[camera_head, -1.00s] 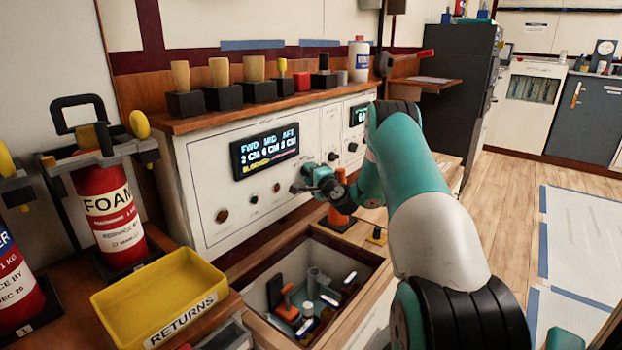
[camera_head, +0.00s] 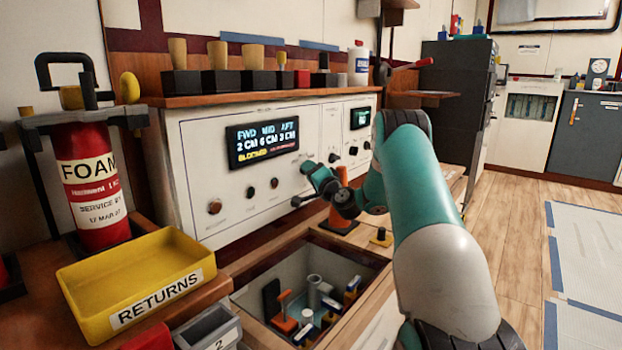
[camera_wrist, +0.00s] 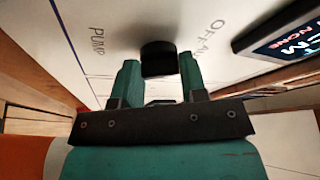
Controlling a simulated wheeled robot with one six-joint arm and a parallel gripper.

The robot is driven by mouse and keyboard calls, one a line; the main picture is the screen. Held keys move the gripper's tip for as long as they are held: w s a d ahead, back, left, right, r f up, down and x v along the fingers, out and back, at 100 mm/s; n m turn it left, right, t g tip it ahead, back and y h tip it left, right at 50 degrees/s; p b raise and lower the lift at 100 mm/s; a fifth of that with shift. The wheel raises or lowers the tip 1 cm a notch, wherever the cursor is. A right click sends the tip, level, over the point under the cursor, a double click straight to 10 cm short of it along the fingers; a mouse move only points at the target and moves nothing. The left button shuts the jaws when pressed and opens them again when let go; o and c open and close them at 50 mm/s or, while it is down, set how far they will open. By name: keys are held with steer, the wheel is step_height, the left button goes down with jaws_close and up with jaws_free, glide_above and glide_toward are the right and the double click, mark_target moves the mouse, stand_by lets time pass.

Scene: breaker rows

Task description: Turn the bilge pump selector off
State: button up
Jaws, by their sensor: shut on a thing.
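The bilge pump selector is a black knob (camera_wrist: 158,58) on the white panel (camera_head: 205,150). In the wrist view it sits between my gripper's two teal fingers (camera_wrist: 160,75), which are shut on it. The printed words "PUMP" and "OFF", with part of "AUTO", show beside the knob, turned sideways in this view. I cannot tell which mark the knob points to. In the head view my gripper (camera_head: 312,183) is at the panel front, below and right of the lit display (camera_head: 262,143), and the knob is hard to make out there.
An open well (camera_head: 245,301) with several items lies below the panel. An orange stand (camera_head: 342,212) is close to my gripper. A yellow RETURNS tray (camera_head: 85,290) and a red FOAM extinguisher (camera_head: 90,185) are at left. Several wooden-handled items (camera_head: 218,55) line the shelf above.

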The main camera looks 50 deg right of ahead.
steer(key=o, duration=0.9)
steer(key=b+v, duration=1.6)
steer(key=v, duration=0.1)
steer(key=shift+s, duration=0.25)
